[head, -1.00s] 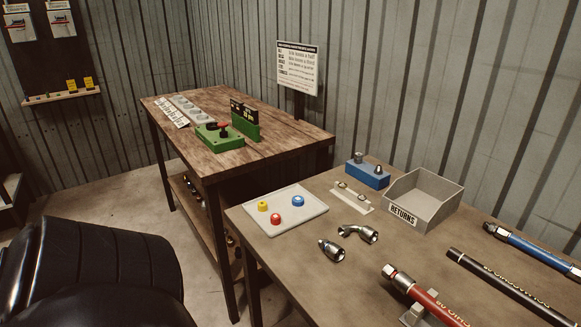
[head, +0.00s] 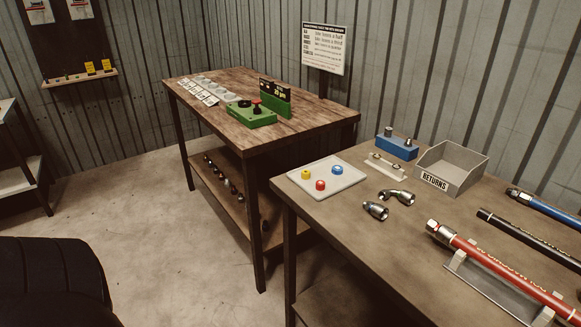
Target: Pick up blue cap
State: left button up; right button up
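The blue cap (head: 337,170) sits on a pale tray (head: 318,187) at the left back corner of the near table. A yellow cap (head: 306,174) and a red cap (head: 320,185) lie on the same tray, apart from the blue one. Neither of my grippers shows in the head view. A black padded part at the lower left is in view, and no fingers show there.
A wooden workbench (head: 220,90) with a green device (head: 251,115) stands behind.

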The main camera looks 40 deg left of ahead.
aim_at(336, 169)
jog(key=u, duration=0.7)
jog(key=i, duration=0.35)
jog(key=u, duration=0.4)
jog(key=k, duration=0.5)
jog(key=u, duration=1.85)
jog(key=i, duration=1.3)
jog(key=z, duration=1)
